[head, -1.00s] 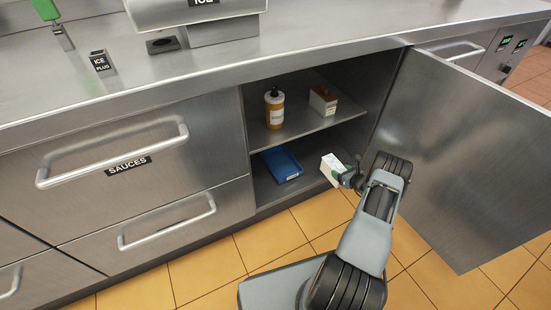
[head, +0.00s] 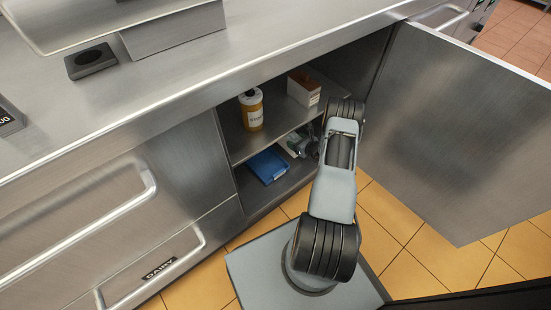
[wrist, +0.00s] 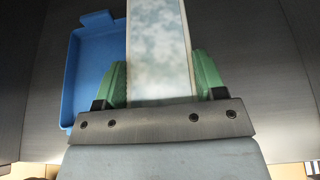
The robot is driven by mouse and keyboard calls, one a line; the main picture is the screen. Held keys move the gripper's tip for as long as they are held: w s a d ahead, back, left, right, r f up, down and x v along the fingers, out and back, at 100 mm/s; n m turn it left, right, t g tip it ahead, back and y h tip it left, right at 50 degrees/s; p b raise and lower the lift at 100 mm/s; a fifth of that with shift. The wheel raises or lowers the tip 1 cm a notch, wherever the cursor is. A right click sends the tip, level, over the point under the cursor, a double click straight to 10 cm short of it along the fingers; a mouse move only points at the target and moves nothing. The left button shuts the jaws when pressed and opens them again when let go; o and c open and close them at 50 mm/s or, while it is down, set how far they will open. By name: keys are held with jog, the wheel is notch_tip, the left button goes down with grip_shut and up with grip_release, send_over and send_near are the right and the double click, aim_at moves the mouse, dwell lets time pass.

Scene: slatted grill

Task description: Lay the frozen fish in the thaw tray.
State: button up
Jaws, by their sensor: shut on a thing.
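The frozen fish is a pale, frosted, flat-sided block (wrist: 158,45) between the green fingers of my gripper (wrist: 160,78) in the wrist view. My gripper is shut on it. In the head view, the gripper (head: 304,143) is inside the open cabinet's lower compartment, with only part of the fish (head: 288,148) showing. The blue thaw tray (head: 267,167) rests on the compartment floor, just left of the fish. In the wrist view the tray (wrist: 72,105) shows left of the fish, its right side hidden behind it. I cannot tell the height between them.
On the shelf above stand a yellow-brown bottle (head: 251,110) and a small box (head: 304,88). The shelf edge (head: 277,137) lies close above the gripper. The open cabinet door (head: 455,130) stands to the right of my arm. Drawers with bar handles are at left.

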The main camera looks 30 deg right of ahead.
jog(key=shift+s+a+f+b, duration=0.4)
jog(key=shift+a+f+b, duration=0.2)
jog(key=shift+a, duration=1.15)
jog(key=shift+s+a+f+b, duration=0.35)
jog(key=shift+a+f+b, duration=0.2)
jog(key=shift+a, duration=1.2)
jog(key=shift+s+a+f+b, duration=0.4)
jog(key=shift+a+f+b, duration=0.2)
jog(key=shift+a, duration=1.15)
jog(key=shift+f, duration=0.1)
jog(key=o, duration=1.4)
jog(key=shift+r, duration=0.2)
jog(key=p+v, duration=0.4)
jog(key=v, duration=0.8)
